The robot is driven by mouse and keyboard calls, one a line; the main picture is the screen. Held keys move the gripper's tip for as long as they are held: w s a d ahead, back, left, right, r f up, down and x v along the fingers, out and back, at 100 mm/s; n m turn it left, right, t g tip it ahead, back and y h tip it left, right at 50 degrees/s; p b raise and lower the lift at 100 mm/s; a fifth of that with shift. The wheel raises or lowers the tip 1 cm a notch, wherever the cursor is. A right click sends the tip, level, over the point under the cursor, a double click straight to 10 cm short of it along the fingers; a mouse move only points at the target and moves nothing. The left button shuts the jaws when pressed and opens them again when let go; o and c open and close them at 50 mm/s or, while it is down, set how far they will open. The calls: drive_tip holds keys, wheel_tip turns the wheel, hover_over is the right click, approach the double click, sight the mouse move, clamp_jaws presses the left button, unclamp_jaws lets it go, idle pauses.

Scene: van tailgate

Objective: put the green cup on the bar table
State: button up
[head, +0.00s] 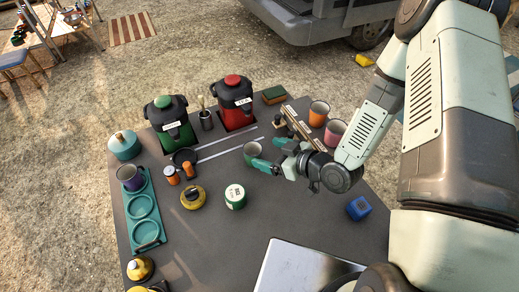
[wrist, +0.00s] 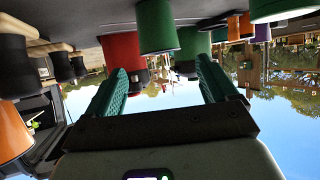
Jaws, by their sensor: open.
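The green cup (head: 250,152) stands on the dark table (head: 205,250) in the head view, just left of my fingertips. In the wrist view, which is upside down, the green cup (wrist: 157,28) shows ahead of and between the fingers, apart from them. My gripper (head: 268,154) is open and empty, its teal fingers pointing at the cup; in the wrist view the fingers of my gripper (wrist: 163,80) are wide apart. A small wooden table (head: 22,38) with bottles stands far off at top left; I cannot tell which table is the bar table.
A green dispenser (head: 172,122) and a red dispenser (head: 234,102) stand behind the cup. An orange cup (head: 319,113) and a pink cup (head: 335,132) stand right of my gripper. A teal tray (head: 146,229) holds a purple cup (head: 131,178). A green tin (head: 235,196) stands in front.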

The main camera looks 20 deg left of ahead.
drive_tip(key=v, duration=0.6)
